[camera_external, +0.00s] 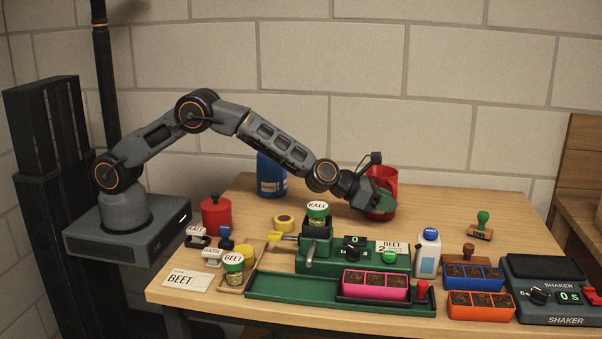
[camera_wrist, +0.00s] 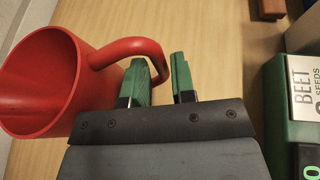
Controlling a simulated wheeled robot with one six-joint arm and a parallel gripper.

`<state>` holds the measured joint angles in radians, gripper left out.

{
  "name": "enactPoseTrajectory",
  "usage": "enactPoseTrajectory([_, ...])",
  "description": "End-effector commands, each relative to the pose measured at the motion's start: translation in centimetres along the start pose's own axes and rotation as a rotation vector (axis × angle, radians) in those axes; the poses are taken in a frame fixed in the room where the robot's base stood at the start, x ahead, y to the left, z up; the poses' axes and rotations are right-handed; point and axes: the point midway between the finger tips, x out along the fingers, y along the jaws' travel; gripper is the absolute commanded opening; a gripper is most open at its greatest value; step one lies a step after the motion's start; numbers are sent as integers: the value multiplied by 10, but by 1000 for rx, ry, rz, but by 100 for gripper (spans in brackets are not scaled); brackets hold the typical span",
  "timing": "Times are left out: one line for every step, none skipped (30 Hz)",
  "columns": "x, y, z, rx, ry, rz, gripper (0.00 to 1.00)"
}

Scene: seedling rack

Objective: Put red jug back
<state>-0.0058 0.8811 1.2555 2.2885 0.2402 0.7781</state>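The red jug (camera_external: 391,178) stands near the back of the wooden table, behind my gripper (camera_external: 383,197). In the wrist view the jug (camera_wrist: 75,62) is at the left, its open mouth facing left and its handle (camera_wrist: 130,47) reaching right. My gripper (camera_wrist: 160,82) has its two green fingers apart. A strip of table shows between the handle and the right finger, so the handle is not clamped.
A blue jug (camera_external: 271,175) and a red pot (camera_external: 216,214) stand to the left. A green seeder (camera_external: 330,262) with a KALE jar (camera_external: 318,211) is in front, beside a white bottle (camera_external: 428,255). Seedling trays and a shaker (camera_external: 555,290) fill the right front. Bare table lies right of the jug.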

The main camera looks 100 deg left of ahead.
Motion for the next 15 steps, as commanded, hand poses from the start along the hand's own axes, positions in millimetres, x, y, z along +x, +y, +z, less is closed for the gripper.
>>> enactPoseTrajectory([0,0,0,0,0,0,29])
enactPoseTrajectory([0,0,0,0,0,0,32])
enactPoseTrajectory([0,0,0,0,0,0,36])
enactPoseTrajectory([0,0,0,0,0,0,38])
enactPoseTrajectory([0,0,0,0,0,0,38])
enactPoseTrajectory([0,0,0,0,0,0,38])
enactPoseTrajectory([0,0,0,0,0,0,38])
enactPoseTrajectory([0,0,0,0,0,0,38])
enactPoseTrajectory([0,0,0,0,0,0,38])
enactPoseTrajectory([0,0,0,0,0,0,38])
enactPoseTrajectory([0,0,1,0,0,0,38])
enactPoseTrajectory([-1,0,2,0,0,0,38])
enactPoseTrajectory([-1,0,3,0,0,0,38])
enactPoseTrajectory([-2,0,5,0,0,0,38])
enactPoseTrajectory([-3,0,4,0,0,0,38])
